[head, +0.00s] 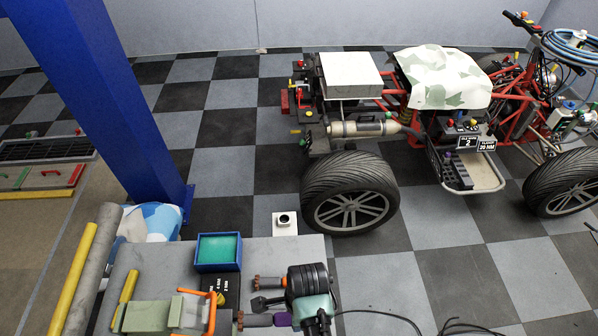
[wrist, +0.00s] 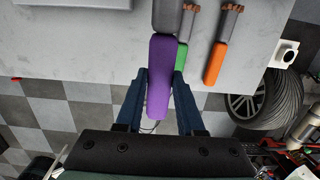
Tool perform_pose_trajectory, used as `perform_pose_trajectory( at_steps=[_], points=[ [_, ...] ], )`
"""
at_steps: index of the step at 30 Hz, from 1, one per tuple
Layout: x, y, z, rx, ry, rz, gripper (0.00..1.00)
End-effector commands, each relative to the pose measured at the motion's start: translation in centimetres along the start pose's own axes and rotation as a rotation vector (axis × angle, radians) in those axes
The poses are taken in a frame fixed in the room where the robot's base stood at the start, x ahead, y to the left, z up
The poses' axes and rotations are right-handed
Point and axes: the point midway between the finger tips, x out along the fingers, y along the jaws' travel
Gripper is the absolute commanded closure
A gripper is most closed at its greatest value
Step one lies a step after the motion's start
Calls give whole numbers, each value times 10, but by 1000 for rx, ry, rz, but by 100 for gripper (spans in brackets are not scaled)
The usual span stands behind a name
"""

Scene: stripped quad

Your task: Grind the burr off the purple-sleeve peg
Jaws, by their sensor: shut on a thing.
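The purple-sleeve peg (wrist: 160,75) lies between the blue fingers of my gripper (wrist: 158,85), which is shut on its purple sleeve. Its grey shaft runs off the top of the wrist view, so its tip is hidden there. In the head view, the purple sleeve (head: 282,319) shows beside my gripper, with the shaft pointing left to a rust-brown end (head: 240,320). My gripper is at the bench's right edge. I cannot make out a grinder for certain; a pale green device (head: 150,316) with an orange handle stands at the bench's lower left.
A green-sleeve peg (wrist: 182,57) and an orange-sleeve peg (wrist: 214,62) lie close right of the held peg in the wrist view. A blue tray (head: 219,268) with a green pad sits on the grey bench (head: 290,250). A quad wheel (head: 350,193) stands beyond the bench.

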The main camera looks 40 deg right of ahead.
Motion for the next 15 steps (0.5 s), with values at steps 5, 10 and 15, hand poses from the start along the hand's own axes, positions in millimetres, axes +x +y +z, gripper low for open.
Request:
perform_pose_trajectory(
  at_steps=[5, 10, 15],
  points=[
    [15, 0, 18, -3, 0, -2, 100],
    [25, 0, 36, -3, 1, -2, 100],
    [24, 0, 55, -3, 1, -2, 100]
  ],
)
